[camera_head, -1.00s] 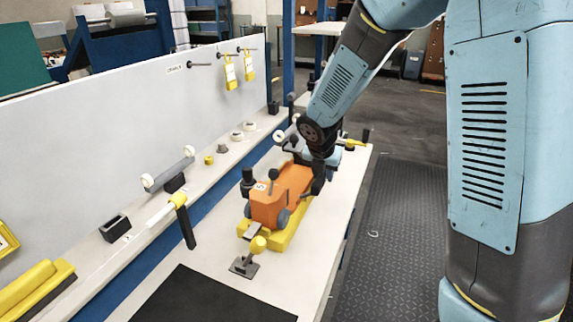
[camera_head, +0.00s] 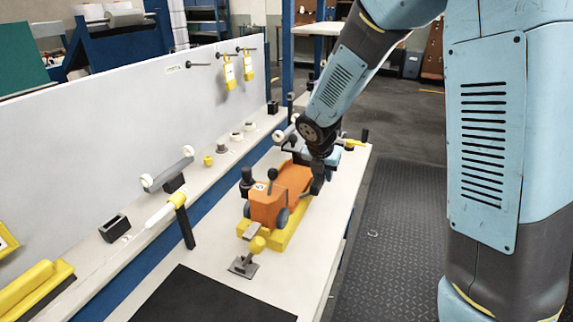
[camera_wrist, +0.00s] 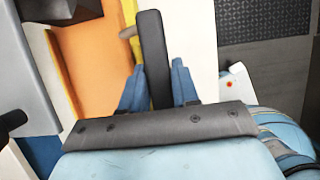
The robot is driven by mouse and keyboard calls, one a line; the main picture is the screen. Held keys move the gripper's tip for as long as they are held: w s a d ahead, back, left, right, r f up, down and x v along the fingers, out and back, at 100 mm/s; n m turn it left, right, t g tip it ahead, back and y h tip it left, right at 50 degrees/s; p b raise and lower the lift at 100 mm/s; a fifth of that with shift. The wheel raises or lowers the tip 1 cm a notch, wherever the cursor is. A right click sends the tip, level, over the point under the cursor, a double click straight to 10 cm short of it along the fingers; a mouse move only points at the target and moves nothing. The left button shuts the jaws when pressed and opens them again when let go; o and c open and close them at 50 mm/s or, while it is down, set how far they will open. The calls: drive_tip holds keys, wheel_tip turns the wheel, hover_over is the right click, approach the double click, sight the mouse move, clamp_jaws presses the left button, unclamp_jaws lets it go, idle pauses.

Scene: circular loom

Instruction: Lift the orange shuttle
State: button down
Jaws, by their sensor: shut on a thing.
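The orange shuttle (camera_head: 268,205) lies on its yellow cradle (camera_head: 290,235) on the bench, a block with a dark knob at its near end. Part of the shuttle (camera_wrist: 88,65) shows at the left in the wrist view. My gripper (camera_head: 318,182) is low at the shuttle's far right side. In the wrist view its blue fingers (camera_wrist: 158,82) are on either side of a dark upright bar (camera_wrist: 152,45), which stands beside the shuttle. The fingers are shut on this bar, not visibly on the orange body. The bar's lower end is hidden by my wrist.
A black mat (camera_head: 215,298) lies in front. A raised ledge with small parts and a white panel (camera_head: 120,100) run along the left. The bench's right edge is close to the cradle.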

drive_tip(key=shift+s+r, duration=0.1)
drive_tip(key=shift+r, duration=2.3)
drive_tip(key=shift+r, duration=0.9)
